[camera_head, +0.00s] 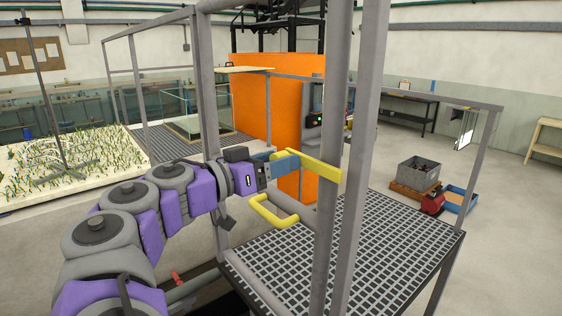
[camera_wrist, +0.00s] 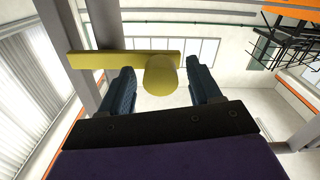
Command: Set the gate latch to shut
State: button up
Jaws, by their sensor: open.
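The yellow latch bar (camera_head: 318,167) lies across a grey upright post of the gate frame in the head view. In the wrist view the latch bar (camera_wrist: 105,59) runs sideways from a grey post at left, with a round yellow knob (camera_wrist: 162,76) at its right part. My gripper (camera_head: 284,164) reaches the latch from the left. Its blue fingers are open in the wrist view (camera_wrist: 164,88), one on each side of the knob, with gaps visible. Whether a finger touches the bar is unclear. A yellow U-shaped handle (camera_head: 268,214) sits below my gripper.
Grey uprights (camera_head: 345,150) stand close to my gripper. A grated platform (camera_head: 390,240) lies beyond, with an orange panel (camera_head: 250,105) behind. A grey crate (camera_head: 418,175) and a red-and-blue item (camera_head: 433,203) are on the floor at right. A planted bed (camera_head: 60,165) is at left.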

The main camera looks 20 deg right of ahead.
jog(key=v, duration=1.5)
jog(key=shift+a+b, duration=0.3)
jog(key=shift+b, duration=0.15)
jog(key=shift+s+d+f, duration=0.1)
jog(key=shift+f, duration=0.05)
